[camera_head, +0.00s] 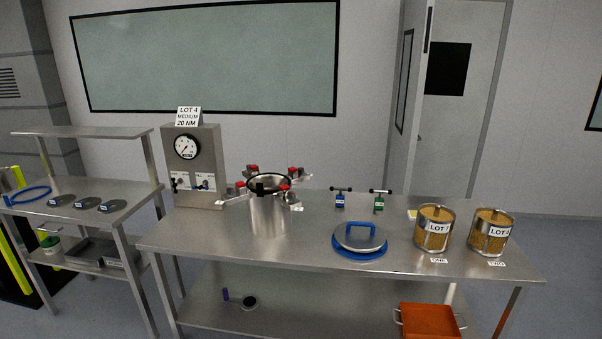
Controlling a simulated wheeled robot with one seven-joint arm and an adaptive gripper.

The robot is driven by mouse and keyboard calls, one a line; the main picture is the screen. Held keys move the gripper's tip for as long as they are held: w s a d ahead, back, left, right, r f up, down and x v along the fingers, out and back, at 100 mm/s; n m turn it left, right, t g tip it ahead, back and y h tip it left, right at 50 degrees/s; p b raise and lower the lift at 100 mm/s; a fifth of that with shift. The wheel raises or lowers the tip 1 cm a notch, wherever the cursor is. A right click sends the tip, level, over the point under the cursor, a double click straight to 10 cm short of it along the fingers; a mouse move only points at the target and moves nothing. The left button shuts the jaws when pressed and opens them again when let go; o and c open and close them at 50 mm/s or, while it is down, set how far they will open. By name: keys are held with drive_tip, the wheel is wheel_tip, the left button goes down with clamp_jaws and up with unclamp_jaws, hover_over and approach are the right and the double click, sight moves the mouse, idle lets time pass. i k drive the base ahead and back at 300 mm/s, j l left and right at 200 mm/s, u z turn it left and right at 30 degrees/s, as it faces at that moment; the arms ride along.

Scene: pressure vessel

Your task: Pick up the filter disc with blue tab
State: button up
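Three small grey discs lie in a row on the left steel table: a left disc (61,201), a middle disc (87,203) and a right disc (112,206). Each carries a small pale label or tab with a bluish tint. They are too small here to tell which one has the blue tab. My gripper is not in view.
A steel vessel (268,210) with red-knobbed clamps stands on the main table (310,247), near a gauge panel (193,165). A blue-rimmed lid (360,239) and two amber-filled jars, left (434,228) and right (490,232), stand rightward.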

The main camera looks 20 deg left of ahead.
sight(54, 202)
drive_tip(key=j, duration=0.9)
drive_tip(key=i+j+u, duration=0.1)
drive_tip(key=j, duration=0.8)
drive_tip(key=i+j, duration=0.1)
drive_tip(key=j, duration=0.85)
drive_tip(key=i+j, duration=0.1)
drive_tip(key=j, duration=0.55)
drive_tip(key=i+j+u, duration=0.1)
drive_tip(key=j, duration=0.6)
drive_tip(key=i+j, duration=0.15)
drive_tip(key=j, duration=0.5)
drive_tip(key=i+j+u, duration=0.1)
drive_tip(key=j, duration=0.55)
drive_tip(key=i+j, duration=0.15)
drive_tip(key=j, duration=0.5)
drive_tip(key=i+j+u, duration=0.1)
drive_tip(key=j, duration=0.55)
drive_tip(key=i+j, duration=0.25)
drive_tip(key=j, duration=0.35)
drive_tip(key=i+j+u, duration=0.1)
drive_tip(key=j, duration=0.55)
drive_tip(key=i, duration=0.05)
